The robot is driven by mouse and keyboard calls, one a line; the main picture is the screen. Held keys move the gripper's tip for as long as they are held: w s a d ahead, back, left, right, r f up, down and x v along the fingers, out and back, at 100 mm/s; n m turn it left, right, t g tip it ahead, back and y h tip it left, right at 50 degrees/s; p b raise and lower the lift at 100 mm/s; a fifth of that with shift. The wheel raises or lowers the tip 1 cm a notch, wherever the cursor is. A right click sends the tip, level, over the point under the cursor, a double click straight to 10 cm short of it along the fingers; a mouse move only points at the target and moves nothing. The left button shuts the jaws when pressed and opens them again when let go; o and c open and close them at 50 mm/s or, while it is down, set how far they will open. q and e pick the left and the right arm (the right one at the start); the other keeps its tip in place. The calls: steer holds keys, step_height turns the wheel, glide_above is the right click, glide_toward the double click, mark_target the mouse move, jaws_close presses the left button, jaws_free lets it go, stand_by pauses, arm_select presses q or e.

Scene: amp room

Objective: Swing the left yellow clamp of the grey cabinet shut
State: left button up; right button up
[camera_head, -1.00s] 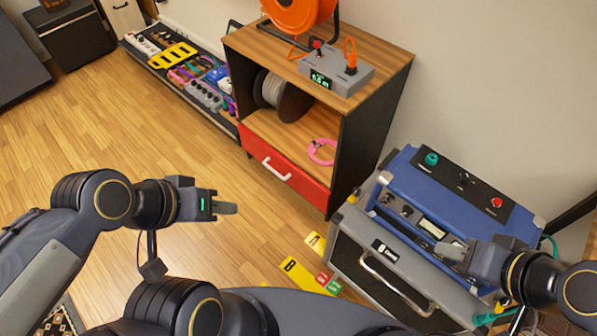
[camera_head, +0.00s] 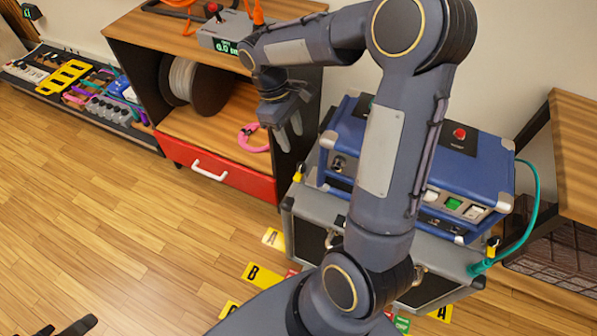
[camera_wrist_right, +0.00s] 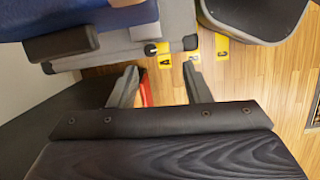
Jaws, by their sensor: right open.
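The grey cabinet (camera_head: 425,262) stands on the floor under a blue unit, partly hidden by my right arm. Its left yellow clamp (camera_head: 298,174) sticks up at the cabinet's left end.
The blue unit (camera_head: 470,165) rests on the cabinet. A wooden shelf (camera_head: 205,130) with a red drawer (camera_head: 225,178) stands close on the left. A teal cable (camera_head: 533,205) hangs at the right. Yellow lettered markers (camera_head: 262,274) lie on the floor. Floor at left is clear.

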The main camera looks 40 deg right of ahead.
steer(key=g+b, duration=0.1)
glide_toward(301, 164)
steer(key=f, duration=0.1)
arm_select(q)
step_height(301, 164, down, 4)
steer(key=shift+f+b, duration=0.1)
steer(key=shift+b, duration=0.95)
arm_select(e)
steer(key=shift+n+h, duration=0.4)
steer(key=x, duration=0.7)
steer(key=shift+s+a+f, duration=0.2)
steer(key=shift+s+f, duration=0.1)
steer(key=shift+s, duration=0.05)
jaws_close()
